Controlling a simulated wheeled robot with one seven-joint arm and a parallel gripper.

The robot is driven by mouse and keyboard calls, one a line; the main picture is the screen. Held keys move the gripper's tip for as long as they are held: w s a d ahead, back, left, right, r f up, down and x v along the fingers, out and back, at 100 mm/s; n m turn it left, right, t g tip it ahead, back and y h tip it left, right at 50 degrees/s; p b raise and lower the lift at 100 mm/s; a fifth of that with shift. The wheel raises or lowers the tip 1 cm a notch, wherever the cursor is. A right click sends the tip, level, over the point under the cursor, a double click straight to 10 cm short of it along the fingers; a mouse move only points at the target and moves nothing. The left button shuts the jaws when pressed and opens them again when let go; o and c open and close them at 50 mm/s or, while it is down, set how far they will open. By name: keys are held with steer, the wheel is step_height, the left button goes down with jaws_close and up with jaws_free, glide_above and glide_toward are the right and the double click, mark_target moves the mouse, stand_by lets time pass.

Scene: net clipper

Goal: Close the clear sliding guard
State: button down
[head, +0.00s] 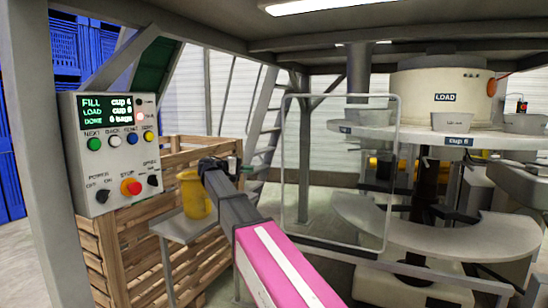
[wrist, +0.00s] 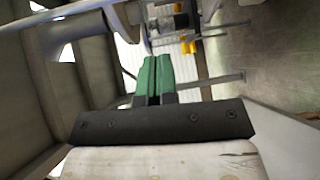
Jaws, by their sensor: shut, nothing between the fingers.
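The clear guard (head: 325,180) is a see-through pane with a thin, pale rounded frame, standing upright in the middle of the head view. It covers the left part of the round machine; the machine's right part shows uncovered. My arm reaches up from the bottom of the head view, and its dark end lies left of the guard, apart from it in the picture. I cannot identify the guard in the wrist view.
A control box (head: 115,150) with a screen and buttons is at the left. A yellow mug (head: 195,196) stands on a small grey shelf (head: 180,229) beside a wooden crate (head: 125,245). The machine's upper disc (head: 400,134) carries grey cups. A metal post stands at far left.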

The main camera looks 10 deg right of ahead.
step_height(320, 180, up, 5)
steer(key=a+h, duration=0.1)
steer(key=a, duration=0.1)
glide_toward(282, 155)
steer(key=w+d, duration=0.3)
steer(key=w, duration=0.2)
steer(key=shift+m, duration=0.4)
steer(key=shift+s+d+f, duration=0.1)
steer(key=shift+s+d, duration=0.55)
steer(key=shift+d, duration=0.25)
steer(key=shift+s+d+f, duration=0.1)
steer(key=shift+s+d, duration=0.5)
steer(key=shift+d, duration=0.35)
